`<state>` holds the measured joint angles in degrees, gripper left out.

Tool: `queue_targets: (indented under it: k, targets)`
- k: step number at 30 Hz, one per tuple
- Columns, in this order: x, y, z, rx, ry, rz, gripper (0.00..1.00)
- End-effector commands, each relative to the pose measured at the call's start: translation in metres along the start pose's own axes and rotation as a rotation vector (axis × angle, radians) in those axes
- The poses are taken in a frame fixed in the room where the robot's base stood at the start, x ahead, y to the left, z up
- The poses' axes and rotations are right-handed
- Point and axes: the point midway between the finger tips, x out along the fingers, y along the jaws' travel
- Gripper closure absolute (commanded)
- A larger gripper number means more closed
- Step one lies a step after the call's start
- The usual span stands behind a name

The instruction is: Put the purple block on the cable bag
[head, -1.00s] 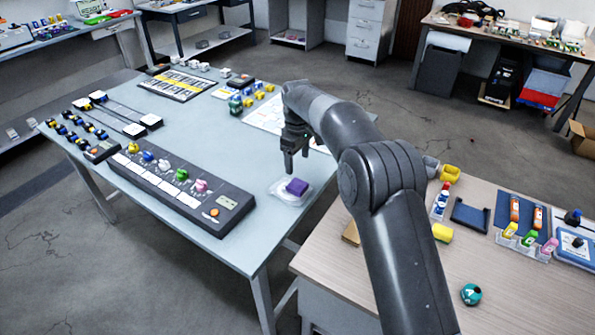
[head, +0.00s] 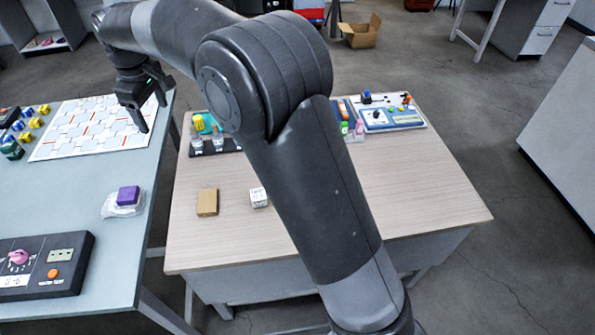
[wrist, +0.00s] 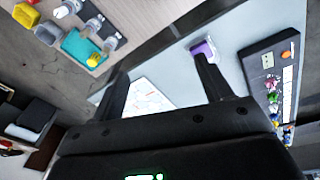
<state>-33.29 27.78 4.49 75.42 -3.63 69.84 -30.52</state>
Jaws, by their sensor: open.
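The purple block (head: 128,195) rests on top of a clear, whitish plastic bag (head: 112,211), which looks like the cable bag, near the right edge of the grey table. The bag's contents are too small to make out. My gripper (head: 150,112) is open and empty, above the table's far right edge, beyond and apart from the block. In the wrist view, the purple block (wrist: 205,44) shows past the tip of one finger of my gripper (wrist: 160,62), which partly covers the bag.
A dark control panel (head: 60,270) lies nearer on the grey table. A white hexagon-patterned board (head: 85,130) lies at its far end. The wooden table (head: 430,185) to the right holds a tan block (head: 207,202), a white cube (head: 259,197) and several small items. A gap separates the tables.

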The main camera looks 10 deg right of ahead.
Motion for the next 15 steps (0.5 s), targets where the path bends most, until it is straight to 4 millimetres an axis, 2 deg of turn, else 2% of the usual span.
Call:
queue_targets:
  k: [1, 6, 11, 15]
  targets:
    - [-0.017, 0.007, 0.022, 0.048, 0.011, 0.014, 0.28]
    - [-0.058, 0.018, 0.093, 0.207, 0.044, 0.054, 0.28]
    - [-0.087, 0.017, 0.161, 0.360, 0.077, 0.091, 0.28]
    - [-0.105, 0.008, 0.220, 0.494, 0.108, 0.124, 0.28]
